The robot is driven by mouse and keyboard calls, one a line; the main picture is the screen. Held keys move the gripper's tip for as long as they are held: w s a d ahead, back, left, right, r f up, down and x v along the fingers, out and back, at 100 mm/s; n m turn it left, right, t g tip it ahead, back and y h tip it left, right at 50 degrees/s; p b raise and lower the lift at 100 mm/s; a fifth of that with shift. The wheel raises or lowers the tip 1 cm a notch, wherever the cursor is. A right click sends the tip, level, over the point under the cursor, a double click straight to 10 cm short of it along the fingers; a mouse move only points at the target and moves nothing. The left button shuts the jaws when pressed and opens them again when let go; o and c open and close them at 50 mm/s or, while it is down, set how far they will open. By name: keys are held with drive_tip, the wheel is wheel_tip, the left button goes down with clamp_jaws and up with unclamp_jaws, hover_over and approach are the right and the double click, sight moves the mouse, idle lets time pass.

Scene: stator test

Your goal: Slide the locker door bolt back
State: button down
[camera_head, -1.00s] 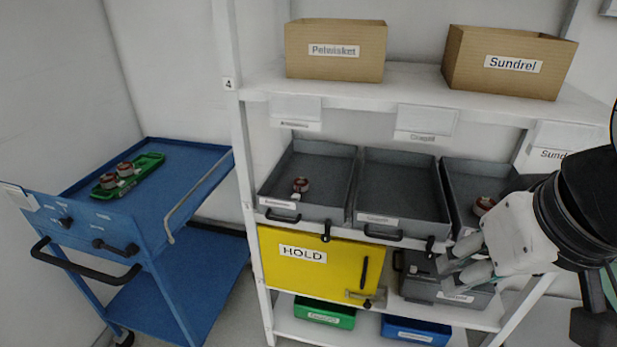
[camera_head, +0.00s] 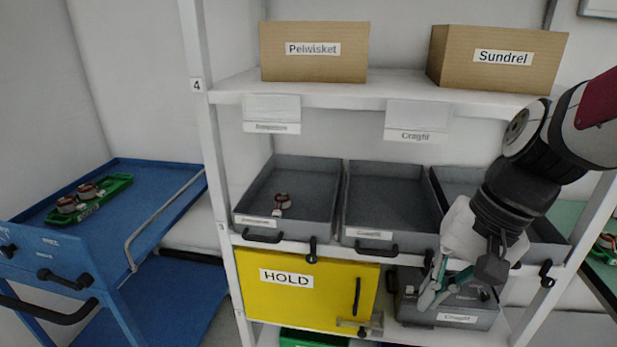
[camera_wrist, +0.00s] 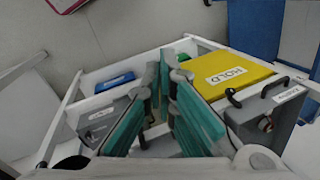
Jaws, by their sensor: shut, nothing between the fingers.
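The yellow locker door (camera_head: 310,303), labelled HOLD, is closed on the shelf's lower level. It has a black vertical handle (camera_head: 356,296) near its right edge. The metal door bolt (camera_head: 362,324) sits at the door's lower right corner, reaching toward the right-hand frame. My gripper (camera_head: 432,296) is shut and empty, to the right of the bolt and apart from it, in front of a grey bin (camera_head: 468,319). In the wrist view my gripper (camera_wrist: 163,92) has teal pads, and the yellow door (camera_wrist: 232,75) lies to the right. I cannot make out the bolt clearly there.
Grey bins (camera_head: 375,240) with handles line the level above; black hooks (camera_head: 313,250) hang from its front edge. Cardboard boxes (camera_head: 315,52) stand on top. A blue trolley (camera_head: 165,205) with a green tray (camera_head: 105,192) is at the left. A blue bin (camera_wrist: 115,82) is below.

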drive_tip(key=w+d+f+m+t+y+b, duration=0.1)
drive_tip(key=w+d+f+m+b, duration=0.3)
drive_tip(key=f, duration=1)
drive_tip(key=w+d+f+m+t+y+b, duration=0.2)
drive_tip(key=w+d+f+m+y+b, duration=0.2)
drive_tip(key=f, duration=0.9)
drive_tip(key=w+d+f+m+t+y+b, duration=0.1)
drive_tip(key=w+d+f+m+b, duration=0.3)
drive_tip(key=f, duration=1)
drive_tip(key=shift+w+d+f+m+y+b, duration=0.35)
drive_tip(key=shift+d+m+y+b, duration=0.65)
drive_tip(key=shift+m+b, duration=1.55)
drive_tip(key=shift+d+h, duration=0.25)
drive_tip(key=shift+h, duration=0.05)
drive_tip(key=w+a+f+b, duration=0.3)
drive_tip(key=w+a, duration=0.2)
drive_tip(key=a, duration=0.6)
drive_tip(key=shift+w+f, duration=0.2)
drive_tip(key=shift+w, duration=0.05)
